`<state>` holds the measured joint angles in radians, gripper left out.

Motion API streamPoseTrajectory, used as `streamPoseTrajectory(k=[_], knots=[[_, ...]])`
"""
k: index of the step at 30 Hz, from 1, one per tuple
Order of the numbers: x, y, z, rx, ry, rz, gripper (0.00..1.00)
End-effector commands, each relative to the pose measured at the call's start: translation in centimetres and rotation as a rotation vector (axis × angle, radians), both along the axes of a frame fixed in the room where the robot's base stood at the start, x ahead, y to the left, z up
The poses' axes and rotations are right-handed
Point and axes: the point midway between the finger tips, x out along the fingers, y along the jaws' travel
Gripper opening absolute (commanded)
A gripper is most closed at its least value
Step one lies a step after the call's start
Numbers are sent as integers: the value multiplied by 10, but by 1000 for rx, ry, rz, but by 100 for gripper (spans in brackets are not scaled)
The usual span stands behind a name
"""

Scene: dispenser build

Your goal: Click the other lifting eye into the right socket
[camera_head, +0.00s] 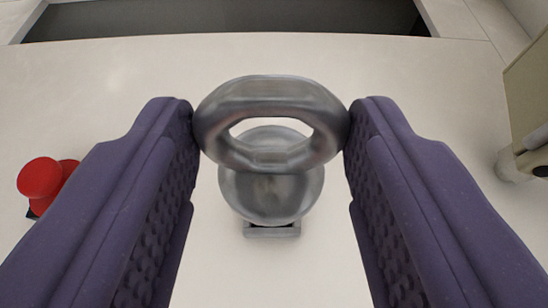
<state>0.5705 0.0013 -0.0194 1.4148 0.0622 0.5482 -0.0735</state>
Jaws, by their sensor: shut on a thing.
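A grey metal lifting eye (271,196) is in the middle of the head camera view, its ring towards the top and its rounded body below. My gripper (271,120) is shut on the ring, with one purple padded finger against each side of it. A small grey block-like end (271,230) shows under the rounded body; I cannot tell whether it belongs to the eye or lies beneath it. No socket can be made out.
A pale flat surface (420,95) spreads around the gripper, mostly clear. A red knobbed object (40,178) is at the left, partly behind the left finger. A beige and dark object (530,100) stands at the right edge. A dark recess (240,17) lies along the far edge.

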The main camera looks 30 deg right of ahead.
Motion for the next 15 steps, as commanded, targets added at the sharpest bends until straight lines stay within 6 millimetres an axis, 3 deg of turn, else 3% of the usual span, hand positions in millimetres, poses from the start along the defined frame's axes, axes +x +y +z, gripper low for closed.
streamPoseTrajectory(k=[3,15], knots=[[10,-6,-4,1,-2,0,15],[10,-7,-37,1,-2,0,15]])
